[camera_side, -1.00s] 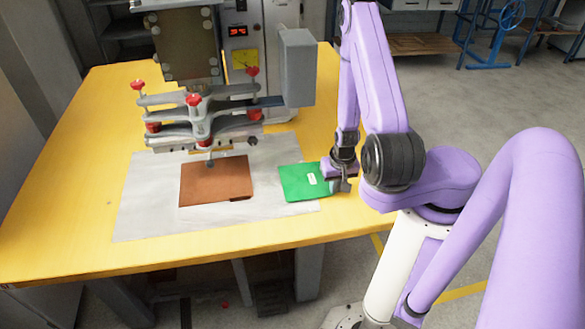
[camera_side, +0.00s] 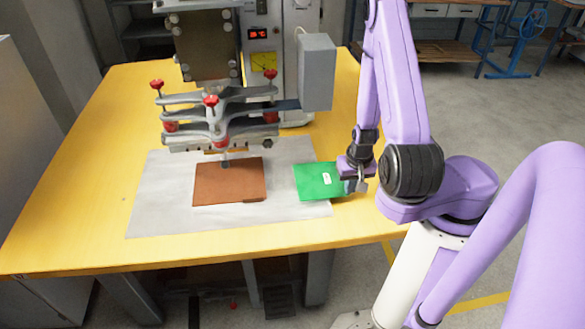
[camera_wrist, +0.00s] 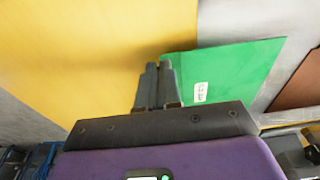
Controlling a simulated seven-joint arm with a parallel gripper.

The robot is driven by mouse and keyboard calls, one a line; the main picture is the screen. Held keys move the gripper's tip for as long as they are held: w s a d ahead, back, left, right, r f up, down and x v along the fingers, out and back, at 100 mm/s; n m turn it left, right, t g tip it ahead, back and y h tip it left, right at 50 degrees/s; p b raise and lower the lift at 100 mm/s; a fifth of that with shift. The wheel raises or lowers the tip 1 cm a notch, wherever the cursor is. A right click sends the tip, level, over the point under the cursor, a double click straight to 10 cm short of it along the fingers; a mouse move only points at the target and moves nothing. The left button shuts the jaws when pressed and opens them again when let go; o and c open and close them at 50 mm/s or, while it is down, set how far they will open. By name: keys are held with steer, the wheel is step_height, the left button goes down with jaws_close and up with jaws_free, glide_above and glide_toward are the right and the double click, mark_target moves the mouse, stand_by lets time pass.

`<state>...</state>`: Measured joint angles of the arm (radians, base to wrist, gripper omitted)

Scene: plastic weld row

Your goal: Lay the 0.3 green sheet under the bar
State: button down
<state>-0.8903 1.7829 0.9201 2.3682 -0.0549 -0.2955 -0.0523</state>
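The green sheet (camera_side: 318,181) lies to the right of a brown sheet, with a small white label on its face. It spans the right edge of the grey mat and the yellow table. In the wrist view the green sheet (camera_wrist: 228,72) runs right from the fingers. My gripper (camera_side: 358,186) is low at its right edge. In the wrist view my gripper's (camera_wrist: 158,68) fingers are close together, at the sheet's edge. I cannot tell whether the edge is between them. The bar (camera_side: 224,143) of the press is above the mat, behind the brown sheet (camera_side: 230,184).
The grey mat (camera_side: 160,205) lies under the press on the yellow table (camera_side: 80,205). Red knobs (camera_side: 211,101) stand on the press clamps, and a grey box (camera_side: 317,72) juts out at their right. The table's front left is clear.

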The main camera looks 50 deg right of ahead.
steer(key=shift+w+d+f, duration=0.1)
steer(key=shift+f, duration=0.7)
steer(key=shift+w+d+f, duration=0.1)
steer(key=shift+f, duration=0.65)
steer(key=shift+s+a+r, duration=0.1)
steer(key=shift+a+r, duration=0.05)
steer(key=shift+r, duration=1.2)
steer(key=shift+s+a+r, duration=0.15)
steer(key=shift+r, duration=1.15)
steer(key=shift+s+a+r, duration=0.1)
steer(key=shift+a+r, duration=0.05)
steer(key=shift+r, duration=1.2)
steer(key=shift+n, duration=0.8)
steer(key=shift+w+a+r, duration=0.15)
steer(key=shift+w+r, duration=0.1)
steer(key=shift+w, duration=0.4)
steer(key=shift+w+a+r, duration=0.2)
steer(key=shift+w, duration=0.45)
steer(key=shift+w+a+r, duration=0.15)
steer(key=shift+w+r, duration=0.1)
steer(key=shift+w, duration=0.4)
steer(key=shift+w+a+r+n, duration=0.2)
steer(key=shift+w+r+n, duration=0.05)
steer(key=shift+w, duration=0.3)
steer(key=shift+w+a+r+n, duration=0.25)
steer(key=shift+w+r+n, duration=0.05)
steer(key=shift+w, duration=0.2)
steer(key=shift+w+a+r+n, duration=0.2)
steer(key=shift+w+r+n, duration=0.05)
steer(key=shift+w, duration=0.3)
